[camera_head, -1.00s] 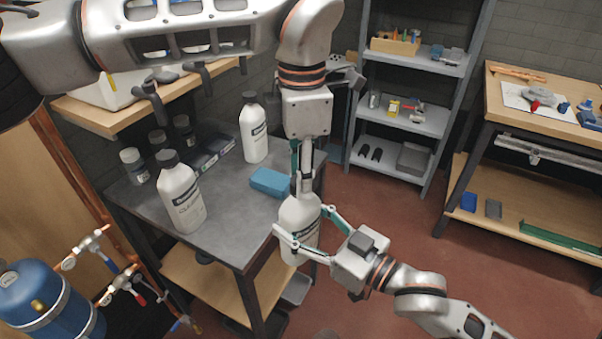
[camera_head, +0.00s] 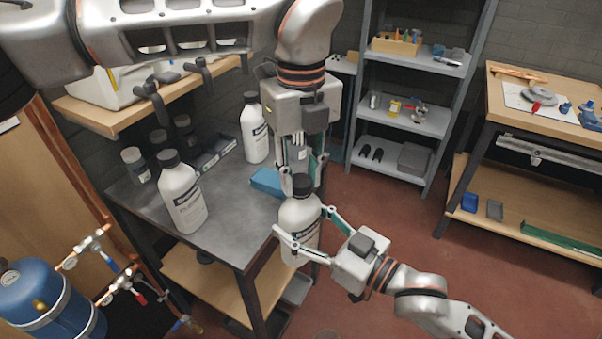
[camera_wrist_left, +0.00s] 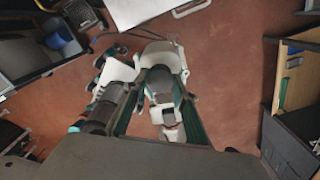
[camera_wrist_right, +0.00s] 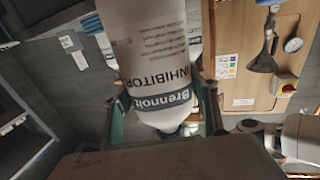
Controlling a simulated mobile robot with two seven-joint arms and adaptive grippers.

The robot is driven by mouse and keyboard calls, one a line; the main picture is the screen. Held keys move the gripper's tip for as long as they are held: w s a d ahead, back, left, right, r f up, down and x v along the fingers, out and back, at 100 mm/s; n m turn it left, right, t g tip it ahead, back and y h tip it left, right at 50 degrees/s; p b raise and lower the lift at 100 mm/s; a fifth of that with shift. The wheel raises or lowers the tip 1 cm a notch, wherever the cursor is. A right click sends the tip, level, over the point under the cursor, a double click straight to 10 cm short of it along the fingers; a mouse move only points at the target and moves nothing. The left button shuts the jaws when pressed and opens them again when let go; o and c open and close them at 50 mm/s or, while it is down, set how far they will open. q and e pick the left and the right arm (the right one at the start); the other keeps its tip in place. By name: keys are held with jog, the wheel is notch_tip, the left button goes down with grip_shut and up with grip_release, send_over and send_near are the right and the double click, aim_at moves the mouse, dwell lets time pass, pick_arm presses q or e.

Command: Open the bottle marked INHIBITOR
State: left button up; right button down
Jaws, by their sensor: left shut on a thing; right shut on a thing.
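The INHIBITOR bottle (camera_head: 300,238) is white with a dark cap (camera_head: 303,184) and is held upright in front of the dark table's right edge. Its INHIBITOR label shows in the right wrist view (camera_wrist_right: 165,75). My right gripper (camera_head: 301,222) is shut around the bottle's body, one finger on each side. My left gripper (camera_head: 301,173) points down from above and is shut on the cap, with its fingers at the cap's sides. In the left wrist view the dark cap (camera_wrist_left: 160,78) lies between the fingers. Whether the cap has come loose cannot be told.
Two similar white bottles, one at the front left (camera_head: 183,197) and one behind (camera_head: 254,134), stand on the dark table (camera_head: 235,220). A blue block (camera_head: 266,181) lies close behind my left gripper. Grey shelves (camera_head: 405,120) and a workbench (camera_head: 530,110) stand right; red floor lies between.

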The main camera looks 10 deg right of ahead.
pick_arm(q)
jog(key=n, duration=0.5)
jog(key=shift+w+a+n, duration=0.15)
jog(key=shift+w+n, duration=0.05)
jog(key=shift+n, duration=0.1)
jog(key=n, duration=0.5)
jog(key=shift+s+n, duration=0.1)
jog(key=shift+n, duration=0.2)
jog(key=shift+r, duration=0.25)
jog(key=shift+r, duration=0.8)
jog(key=shift+r, duration=0.15)
jog(key=shift+r, duration=2)
jog(key=shift+f, duration=0.15)
